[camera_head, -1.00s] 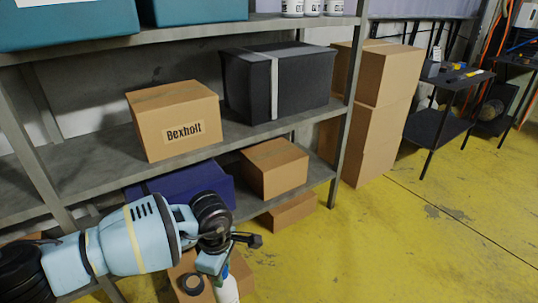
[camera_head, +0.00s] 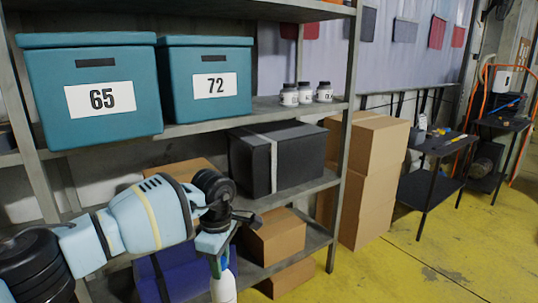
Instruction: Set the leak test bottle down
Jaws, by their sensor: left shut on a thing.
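My left gripper (camera_head: 220,244) is at the lower middle of the head view, with its arm coming in from the left. It is shut on the leak test bottle (camera_head: 224,288), a white bottle with some blue and green near its top. The bottle hangs roughly upright below the gripper, and its lower end is cut off by the picture's bottom edge. The gripper and bottle appear in front of the metal shelf's lower levels. The fingers partly hide the bottle's top. My right gripper is not in view.
A grey metal shelf (camera_head: 300,191) holds teal bins marked 65 (camera_head: 95,125) and 72 (camera_head: 207,105), small white bottles (camera_head: 306,93), a black box (camera_head: 300,160) and cardboard boxes (camera_head: 275,238). Stacked cartons (camera_head: 372,190) and black side tables (camera_head: 436,165) stand right. Yellow floor (camera_head: 400,270) is clear.

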